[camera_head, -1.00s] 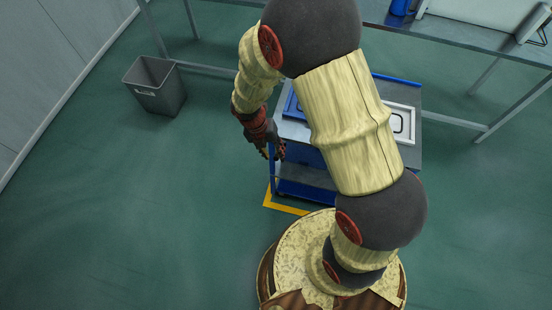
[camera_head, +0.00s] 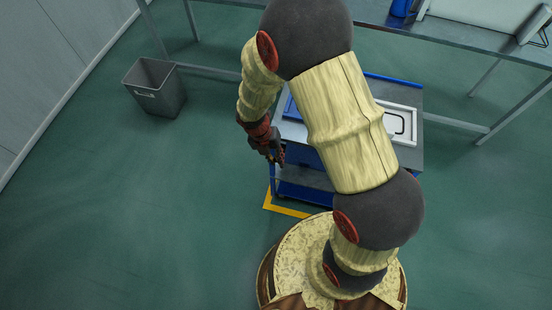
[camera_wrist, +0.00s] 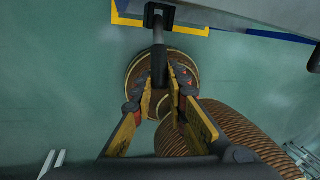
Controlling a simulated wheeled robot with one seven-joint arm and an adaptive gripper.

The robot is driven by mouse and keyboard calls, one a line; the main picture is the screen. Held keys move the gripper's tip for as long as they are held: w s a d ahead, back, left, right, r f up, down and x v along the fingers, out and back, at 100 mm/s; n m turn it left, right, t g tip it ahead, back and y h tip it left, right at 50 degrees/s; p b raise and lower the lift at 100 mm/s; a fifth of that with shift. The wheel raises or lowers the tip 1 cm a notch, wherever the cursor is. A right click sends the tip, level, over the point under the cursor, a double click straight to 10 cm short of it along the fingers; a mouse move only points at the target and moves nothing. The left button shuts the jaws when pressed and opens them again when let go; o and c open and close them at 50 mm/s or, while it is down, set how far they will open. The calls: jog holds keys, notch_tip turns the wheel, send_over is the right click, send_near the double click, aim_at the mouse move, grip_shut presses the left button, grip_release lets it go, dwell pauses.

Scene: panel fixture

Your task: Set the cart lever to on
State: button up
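The cart lever (camera_wrist: 159,58) shows in the wrist view as a grey bar hanging from a dark square mount at the top. My gripper (camera_wrist: 159,88) has its two yellow-padded fingers on either side of the lever's lower end, close against it; they look shut on it. In the head view my gripper (camera_head: 276,158) is at the left side of the blue and grey cart (camera_head: 310,188). The lever is not clear in the head view, and my arm hides much of the cart.
Yellow floor tape (camera_head: 285,210) marks the cart's near-left corner. A grey bin (camera_head: 155,88) stands at the far left. A long metal table (camera_head: 440,36) runs behind the cart. A white-framed panel (camera_head: 402,124) is on the cart top.

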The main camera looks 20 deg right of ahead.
grip_shut()
jog(key=shift+w, duration=0.1)
dwell(0.4)
